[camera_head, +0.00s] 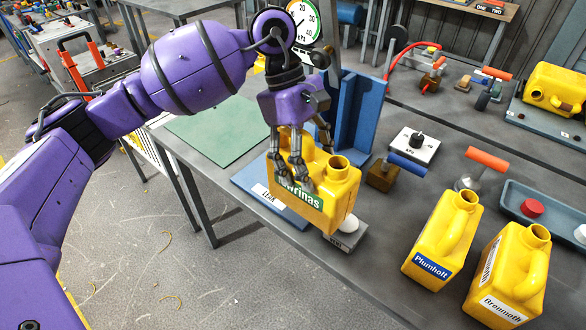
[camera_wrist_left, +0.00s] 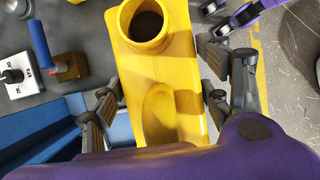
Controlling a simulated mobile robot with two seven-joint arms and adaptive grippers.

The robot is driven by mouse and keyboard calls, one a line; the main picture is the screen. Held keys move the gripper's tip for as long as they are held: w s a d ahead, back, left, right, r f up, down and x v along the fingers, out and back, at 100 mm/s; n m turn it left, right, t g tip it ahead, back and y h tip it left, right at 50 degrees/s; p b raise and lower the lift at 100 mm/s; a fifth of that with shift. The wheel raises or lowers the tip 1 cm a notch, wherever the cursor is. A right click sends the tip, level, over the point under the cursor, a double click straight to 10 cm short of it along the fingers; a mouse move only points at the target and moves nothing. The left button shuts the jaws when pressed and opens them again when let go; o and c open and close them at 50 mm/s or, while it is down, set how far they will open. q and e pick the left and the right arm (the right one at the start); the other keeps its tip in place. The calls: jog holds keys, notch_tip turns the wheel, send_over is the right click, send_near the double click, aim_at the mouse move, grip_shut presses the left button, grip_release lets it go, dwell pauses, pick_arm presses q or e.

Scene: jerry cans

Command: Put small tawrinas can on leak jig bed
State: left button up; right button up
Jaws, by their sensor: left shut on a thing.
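My left gripper (camera_head: 296,165) is shut on the yellow small tawrinas can (camera_head: 341,190), with its fingers on both sides of the body. The can is upright, its open spout towards the right and a green label partly covered by the fingers. The can (camera_wrist_left: 150,60) fills the middle of the left wrist view between the fingers (camera_wrist_left: 160,105). The blue leak jig bed (camera_head: 247,180) is below and behind it, partly hidden; I cannot tell whether they touch. Part of my right gripper (camera_wrist_left: 225,18) shows at the top of the left wrist view; its jaw state is unclear.
A blue upright (camera_head: 357,115) stands behind the can. A small grey scale-like block (camera_head: 345,238) with a white knob is close to the can's right. The Plumholt can (camera_head: 440,240) and Bronmoth can (camera_head: 510,275) stand further right. A green mat (camera_head: 215,130) lies left.

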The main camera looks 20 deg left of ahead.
pick_arm(q)
jog(key=w+r+n+t, duration=0.1)
jog(key=n, duration=0.3)
jog(key=w+d+r+n+t, duration=0.1)
jog(key=r+n+t, duration=0.1)
jog(key=n, duration=0.3)
jog(key=w+r+n+t+y, duration=0.1)
jog(key=r+n+t, duration=0.1)
jog(key=n, duration=0.3)
jog(key=shift+w+d+p, duration=0.3)
jog(key=shift+w, duration=0.1)
jog(key=w+a+f+n+t+y, duration=0.1)
jog(key=w+a+f+n, duration=0.3)
jog(key=w+a+f, duration=0.5)
jog(key=shift+w+a+f+y+p, duration=0.35)
jog(key=shift+w+f, duration=0.75)
jog(key=shift+f, duration=0.5)
jog(key=shift+d+f, duration=0.1)
jog(key=o, duration=1.7)
jog(key=shift+o, duration=0.2)
